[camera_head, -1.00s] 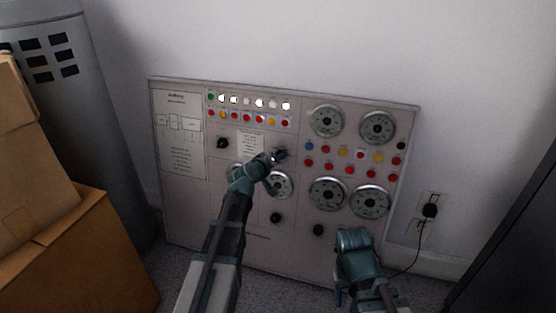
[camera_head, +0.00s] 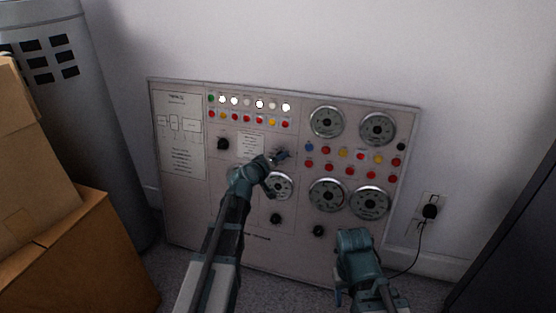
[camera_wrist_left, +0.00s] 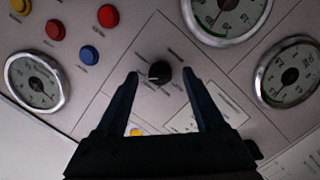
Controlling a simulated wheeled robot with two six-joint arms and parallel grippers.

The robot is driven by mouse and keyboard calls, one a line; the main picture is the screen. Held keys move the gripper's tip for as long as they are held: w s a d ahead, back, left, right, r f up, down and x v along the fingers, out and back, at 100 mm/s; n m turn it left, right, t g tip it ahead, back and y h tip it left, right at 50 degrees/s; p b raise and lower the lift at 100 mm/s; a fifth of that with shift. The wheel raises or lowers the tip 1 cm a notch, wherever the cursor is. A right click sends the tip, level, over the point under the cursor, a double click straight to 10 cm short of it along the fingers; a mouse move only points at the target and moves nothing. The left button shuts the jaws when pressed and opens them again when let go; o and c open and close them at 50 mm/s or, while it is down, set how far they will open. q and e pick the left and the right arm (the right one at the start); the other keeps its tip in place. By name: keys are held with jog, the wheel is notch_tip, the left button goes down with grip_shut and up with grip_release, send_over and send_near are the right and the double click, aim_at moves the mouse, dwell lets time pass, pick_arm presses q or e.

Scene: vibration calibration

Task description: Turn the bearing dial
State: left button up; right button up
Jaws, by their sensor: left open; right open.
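The grey control panel (camera_head: 270,258) leans against the wall and carries several black dials. In the left wrist view, a black dial (camera_wrist_left: 160,72) sits on the panel between the tips of my left gripper (camera_wrist_left: 159,76). The two fingers are apart, with a gap on both sides of the dial. In the head view my left gripper (camera_head: 277,160) is at the panel's middle and hides this dial. Other dials show at upper left (camera_head: 223,144), lower middle (camera_head: 275,219) and lower right (camera_head: 318,231). Labels are too small to read. My right gripper (camera_head: 340,297) is low, in front of the panel's lower right.
Round gauges (camera_head: 327,194) and coloured buttons (camera_head: 343,153) fill the panel's right side. Cardboard boxes (camera_head: 75,260) and a grey cylinder (camera_head: 110,130) stand at left. A plug with a black cord (camera_head: 430,211) is at right, beside a dark cabinet (camera_head: 520,235).

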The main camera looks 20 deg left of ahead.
pick_arm(q)
jog(key=p+v, duration=0.3)
jog(key=v, duration=0.9)
jog(key=shift+s+p, duration=0.3)
jog(key=shift+p, duration=0.05)
jog(key=shift+a+r, duration=0.1)
jog(key=s+d+f+m+g+h, duration=0.1)
jog(key=s+d+f+m+g, duration=0.35)
jog(key=d, duration=0.35)
jog(key=s+d+f+m+g+h, duration=0.1)
jog(key=s+d+f+m+g, duration=0.2)
jog(key=d+f, duration=0.35)
jog(key=s+d+f+m+g+y, duration=0.2)
jog(key=s+g+y, duration=0.1)
jog(key=s, duration=0.4)
jog(key=s+d+f+m+g+y, duration=0.1)
jog(key=s+d+m+g+y, duration=0.15)
jog(key=s, duration=0.45)
notch_tip(320, 180, up, 38)
jog(key=s+g+p, duration=0.1)
jog(key=p, duration=3.7)
jog(key=shift+s+n+p, duration=0.25)
jog(key=shift+n+p, duration=0.05)
jog(key=shift+n, duration=0.1)
